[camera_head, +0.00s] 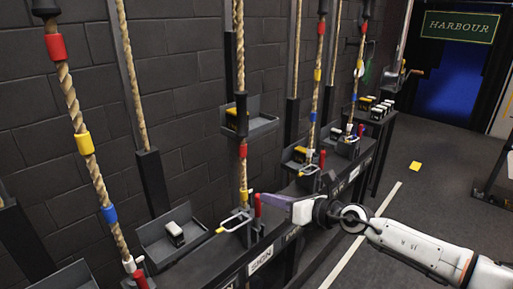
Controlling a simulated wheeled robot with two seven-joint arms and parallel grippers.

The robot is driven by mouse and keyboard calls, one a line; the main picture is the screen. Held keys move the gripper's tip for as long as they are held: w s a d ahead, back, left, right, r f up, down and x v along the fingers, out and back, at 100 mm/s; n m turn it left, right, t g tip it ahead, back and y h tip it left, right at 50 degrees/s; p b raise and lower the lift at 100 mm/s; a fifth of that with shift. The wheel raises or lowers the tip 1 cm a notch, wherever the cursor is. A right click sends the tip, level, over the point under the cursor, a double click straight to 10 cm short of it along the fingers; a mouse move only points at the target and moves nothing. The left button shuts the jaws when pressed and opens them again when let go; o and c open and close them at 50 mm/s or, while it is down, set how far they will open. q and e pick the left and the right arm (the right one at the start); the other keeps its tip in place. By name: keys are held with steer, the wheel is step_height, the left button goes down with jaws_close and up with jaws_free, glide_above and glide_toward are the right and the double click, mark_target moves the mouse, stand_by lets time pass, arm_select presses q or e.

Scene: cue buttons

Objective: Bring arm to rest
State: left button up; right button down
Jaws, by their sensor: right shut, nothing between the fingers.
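My right gripper (272,200) is at the end of the white arm that comes in from the right. It is shut and empty. It is over the dark rail, close to a red lever (257,205) at its tip; I cannot tell whether they touch. My left gripper is not in view.
Several ropes with coloured bands, such as the near rope (97,173), rise along the dark block wall (180,60). Grey trays (170,245) hang between them. A black rail (280,225) with levers runs below. Floor with a white line (365,232) is open at the right.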

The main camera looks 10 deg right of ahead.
steer(key=s+a+f+m+t, duration=0.1)
steer(key=s+a+f+m, duration=0.2)
steer(key=s+f+m, duration=0.45)
steer(key=s+a+f+m+t, duration=0.25)
steer(key=s+m, duration=0.25)
steer(key=m, duration=0.5)
steer(key=s+d+f+m+g+h, duration=0.2)
steer(key=s+d+f+m, duration=0.2)
steer(key=s+f+m, duration=0.2)
steer(key=s+d+f+m+g+h, duration=0.2)
steer(key=s+f+m, duration=0.4)
steer(key=s, duration=0.5)
steer(key=s+d+f+m+g+h, duration=0.2)
steer(key=s+d+f+m, duration=0.4)
steer(key=s+m, duration=0.3)
steer(key=shift+s+d+h, duration=0.15)
steer(key=shift+s+h, duration=0.1)
steer(key=shift+h, duration=0.55)
steer(key=shift+f, duration=0.1)
